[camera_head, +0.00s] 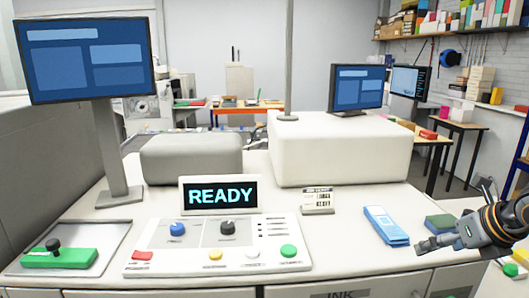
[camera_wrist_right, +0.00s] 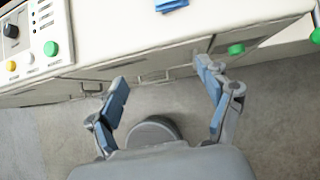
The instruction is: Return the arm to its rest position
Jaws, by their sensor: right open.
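My right arm (camera_head: 495,225) comes in from the right edge in the head view. Its gripper (camera_head: 428,244) is by the front right edge of the white console top. In the right wrist view the two blue-padded fingers of this gripper (camera_wrist_right: 163,75) are spread apart with nothing between them. Below them show the cabinet front and the grey floor. My left arm and gripper are not in view.
The control panel (camera_head: 218,245) with its READY display (camera_head: 222,195) stands left of my right gripper. The floor (camera_wrist_right: 270,120) below looks mostly clear.

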